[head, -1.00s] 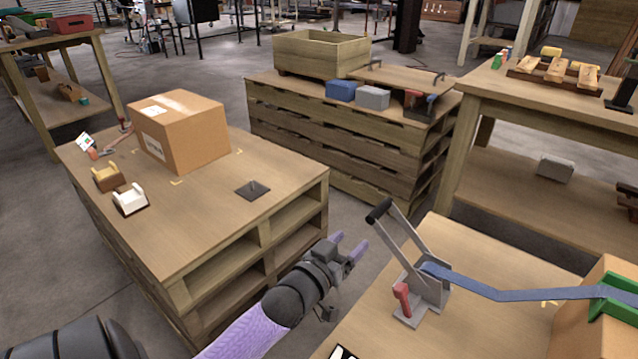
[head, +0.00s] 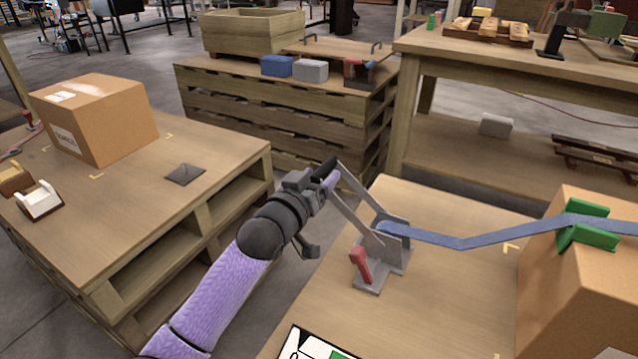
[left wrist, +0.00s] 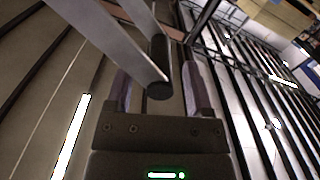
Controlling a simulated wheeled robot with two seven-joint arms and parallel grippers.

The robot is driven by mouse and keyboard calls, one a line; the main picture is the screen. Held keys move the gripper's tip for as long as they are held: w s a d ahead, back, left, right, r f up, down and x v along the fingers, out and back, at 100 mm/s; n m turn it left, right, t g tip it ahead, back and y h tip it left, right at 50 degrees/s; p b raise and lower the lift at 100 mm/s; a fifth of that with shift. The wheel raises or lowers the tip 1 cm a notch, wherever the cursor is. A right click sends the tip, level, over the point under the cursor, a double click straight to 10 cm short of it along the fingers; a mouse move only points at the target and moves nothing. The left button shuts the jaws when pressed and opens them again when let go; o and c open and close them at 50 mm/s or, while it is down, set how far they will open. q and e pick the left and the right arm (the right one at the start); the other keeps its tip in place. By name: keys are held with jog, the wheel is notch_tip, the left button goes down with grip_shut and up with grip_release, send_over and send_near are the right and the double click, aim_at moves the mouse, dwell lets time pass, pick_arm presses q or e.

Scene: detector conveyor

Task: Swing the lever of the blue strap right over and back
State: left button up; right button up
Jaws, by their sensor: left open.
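The blue strap (head: 462,243) runs from a grey metal ratchet (head: 384,250) on the right-hand table to a green edge piece (head: 585,226) on a cardboard box (head: 572,285). The ratchet's grey lever (head: 372,197) slants up to the left and ends in a black handle (head: 323,169). A red piece (head: 360,265) stands at the ratchet's front. My left gripper (head: 331,179) is at the handle. In the left wrist view the black handle (left wrist: 158,72) lies between the open purple-grey fingers, with a visible gap on each side. My right gripper is not in view.
A pallet table (head: 130,215) on the left carries another cardboard box (head: 95,118) and a dark plate (head: 185,174). A card (head: 318,345) lies at the right table's front edge. Floor shows between the tables. A pallet stack (head: 280,115) stands behind.

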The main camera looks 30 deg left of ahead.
pick_arm(q)
grip_shut()
dwell(1.4)
